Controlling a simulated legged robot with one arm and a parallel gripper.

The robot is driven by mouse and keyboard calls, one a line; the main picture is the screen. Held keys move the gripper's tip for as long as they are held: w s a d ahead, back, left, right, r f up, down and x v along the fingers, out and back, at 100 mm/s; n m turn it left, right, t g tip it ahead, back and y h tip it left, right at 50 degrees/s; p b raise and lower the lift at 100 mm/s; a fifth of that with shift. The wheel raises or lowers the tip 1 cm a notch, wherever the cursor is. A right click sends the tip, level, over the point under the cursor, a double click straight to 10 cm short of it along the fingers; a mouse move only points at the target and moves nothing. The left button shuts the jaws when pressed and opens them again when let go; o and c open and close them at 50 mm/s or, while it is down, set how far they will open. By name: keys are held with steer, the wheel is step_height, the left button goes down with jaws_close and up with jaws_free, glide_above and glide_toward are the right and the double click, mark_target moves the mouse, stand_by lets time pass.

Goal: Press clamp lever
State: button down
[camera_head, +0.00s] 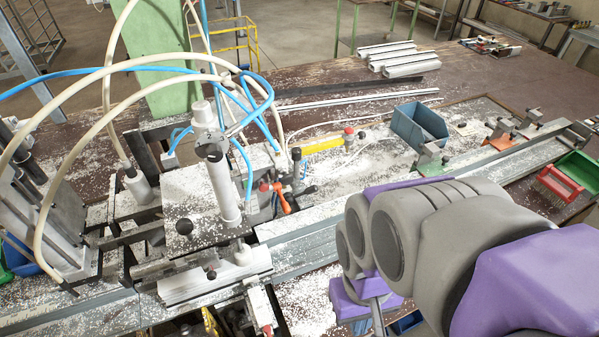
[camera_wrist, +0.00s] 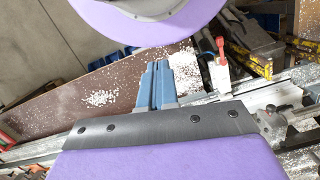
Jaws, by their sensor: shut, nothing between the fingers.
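My gripper (camera_wrist: 156,88) shows in the wrist view as two blue-grey fingers side by side, shut with nothing between them. A white lever-like part with a red end (camera_wrist: 220,52) stands to the right of the fingertips, apart from them. In the head view, a similar white part with a red tip (camera_head: 265,317) is at the front edge of the clamp fixture (camera_head: 190,215). An orange-red lever (camera_head: 282,199) sits beside the fixture's upright cylinder (camera_head: 221,165). I cannot tell for sure which is the clamp lever. My arm is right of the fixture; the fingertips are not clear there.
An aluminium profile (camera_head: 215,278) lies along the fixture's front. Pale hoses arch over the left side. A blue-grey bin (camera_head: 419,125) and a green bin (camera_head: 580,167) stand farther right. White chips cover much of the bench (camera_head: 480,73).

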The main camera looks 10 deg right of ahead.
steer(key=w+r+m+t+p, duration=0.2)
steer(key=w+p, duration=0.2)
steer(key=w, duration=1.5)
steer(key=w+r+m+t+h+p, duration=0.1)
steer(key=w+p, duration=0.3)
steer(key=w, duration=1.5)
steer(key=shift+r+m+t, duration=0.6)
steer(key=shift+r+m, duration=0.2)
steer(key=shift+r, duration=0.1)
